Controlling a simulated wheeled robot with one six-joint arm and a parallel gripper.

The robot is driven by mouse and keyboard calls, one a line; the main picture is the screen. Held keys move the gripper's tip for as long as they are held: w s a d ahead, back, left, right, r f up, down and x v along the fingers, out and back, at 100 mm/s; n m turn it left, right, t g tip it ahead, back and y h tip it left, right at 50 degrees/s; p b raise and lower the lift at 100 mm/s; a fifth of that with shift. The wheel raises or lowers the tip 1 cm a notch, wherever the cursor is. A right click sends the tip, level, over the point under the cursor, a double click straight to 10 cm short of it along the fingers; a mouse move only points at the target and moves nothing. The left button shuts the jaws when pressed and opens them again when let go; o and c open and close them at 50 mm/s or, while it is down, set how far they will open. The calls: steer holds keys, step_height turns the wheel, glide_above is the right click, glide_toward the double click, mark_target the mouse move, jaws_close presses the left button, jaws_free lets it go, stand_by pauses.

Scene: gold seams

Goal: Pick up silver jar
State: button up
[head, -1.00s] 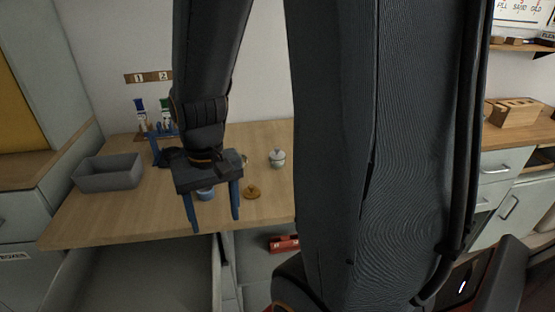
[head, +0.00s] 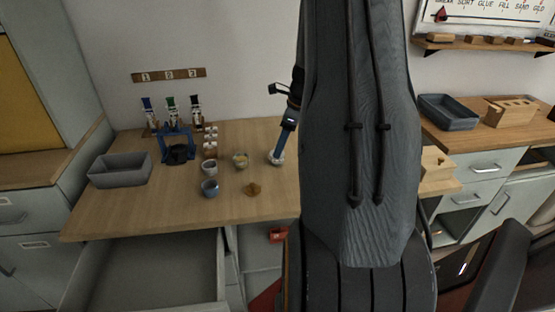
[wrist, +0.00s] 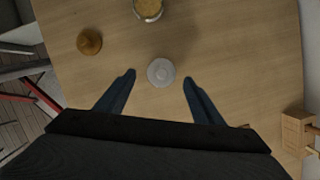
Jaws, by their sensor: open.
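The silver jar, pale grey and round, shows from above in the wrist view (wrist: 160,72), between and slightly beyond my fingertips. In the head view the silver jar (head: 276,158) stands on the wooden table, partly hidden by my blue finger. My gripper (wrist: 159,80) is open, with one finger on each side of the jar and visible gaps on both sides. In the head view my gripper (head: 282,148) points down at the jar, mostly hidden behind my arm. I cannot tell the fingertips' exact height against the jar.
A jar with yellowish contents (head: 240,160) and a small gold-brown object (head: 253,189) stand to the left.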

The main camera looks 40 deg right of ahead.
steer(key=shift+p+x, duration=0.85)
steer(key=shift+x, duration=2.05)
steer(key=shift+w+d, duration=0.1)
steer(key=c, duration=1.3)
